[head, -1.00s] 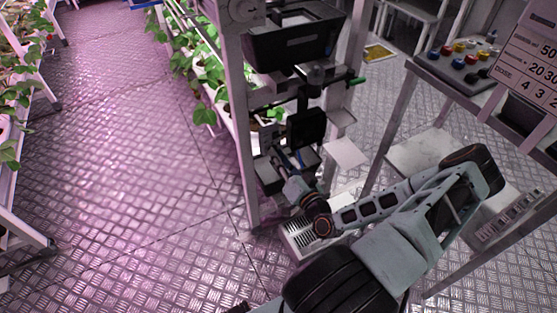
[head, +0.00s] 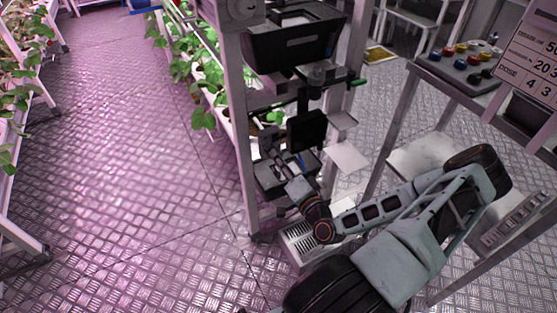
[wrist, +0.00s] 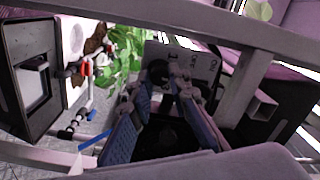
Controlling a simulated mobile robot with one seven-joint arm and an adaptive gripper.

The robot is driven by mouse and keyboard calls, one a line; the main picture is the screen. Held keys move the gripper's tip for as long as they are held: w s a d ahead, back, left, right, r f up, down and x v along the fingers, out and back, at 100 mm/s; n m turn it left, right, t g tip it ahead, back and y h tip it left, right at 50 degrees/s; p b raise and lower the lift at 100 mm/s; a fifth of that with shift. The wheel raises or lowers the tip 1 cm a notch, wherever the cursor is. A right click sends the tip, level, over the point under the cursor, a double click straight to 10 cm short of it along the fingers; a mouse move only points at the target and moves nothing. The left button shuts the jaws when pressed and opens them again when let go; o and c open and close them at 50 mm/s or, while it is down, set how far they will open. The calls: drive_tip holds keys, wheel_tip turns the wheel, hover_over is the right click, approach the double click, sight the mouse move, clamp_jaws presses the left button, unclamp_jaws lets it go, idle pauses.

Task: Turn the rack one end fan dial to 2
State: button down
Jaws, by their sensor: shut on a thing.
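The fan dial (wrist: 158,72) is a dark round knob on a pale panel (wrist: 203,61) with small dark markings, seen beyond my fingers in the wrist view. My gripper (wrist: 168,82) has a blue-padded finger on either side in this view, and its tips are shut on the dial. The dial's pointer and the number it faces are too small and too covered to read. In the head view my gripper (head: 272,158) reaches in at the end of the rack (head: 240,120), low beside its post. The dial cannot be made out there.
A black bin (head: 295,45) and a black box (head: 307,130) are mounted on the rack end above my gripper. A vented pale box (head: 298,238) lies below my wrist. A table with coloured buttons (head: 466,58) stands right. The aisle floor (head: 130,160) is clear.

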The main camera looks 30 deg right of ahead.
drive_tip(key=c, duration=1.8)
unclamp_jaws()
drive_tip(key=shift+s, duration=0.1)
drive_tip(key=s, duration=0.7)
drive_tip(key=shift+s+d+f, duration=0.1)
drive_tip(key=shift+d, duration=0.05)
